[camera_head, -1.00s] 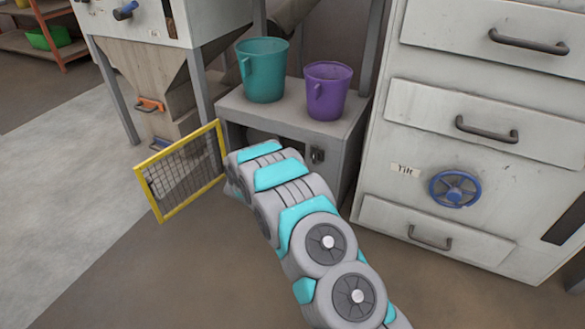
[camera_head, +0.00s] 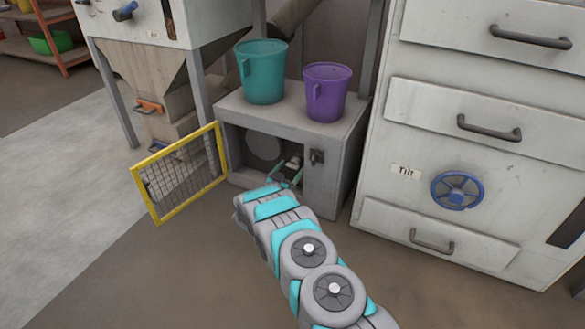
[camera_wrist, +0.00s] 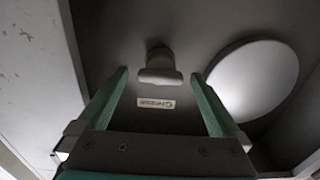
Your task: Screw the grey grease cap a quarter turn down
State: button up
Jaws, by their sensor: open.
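The grey grease cap (camera_wrist: 160,68) stands out from the inner wall of the cabinet in the wrist view, with a small label (camera_wrist: 156,103) beside it. In the head view the cap (camera_head: 294,162) shows small inside the cabinet opening, just beyond my gripper (camera_head: 286,180). My gripper (camera_wrist: 159,76) is open and empty. Its two green fingers reach toward the cap, one on each side in the picture, with clear gaps. The cap appears to lie ahead of the fingertips; the exact distance is hard to tell.
A large pale disc (camera_wrist: 255,80) sits right of the cap in the wrist view. The yellow mesh door (camera_head: 180,175) hangs open left of the cabinet (camera_head: 330,180). A teal bucket (camera_head: 262,75) and a purple bucket (camera_head: 326,92) stand on top.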

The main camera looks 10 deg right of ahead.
jog(key=shift+x, duration=0.85)
jog(key=shift+c, duration=0.2)
jog(key=c, duration=1.3)
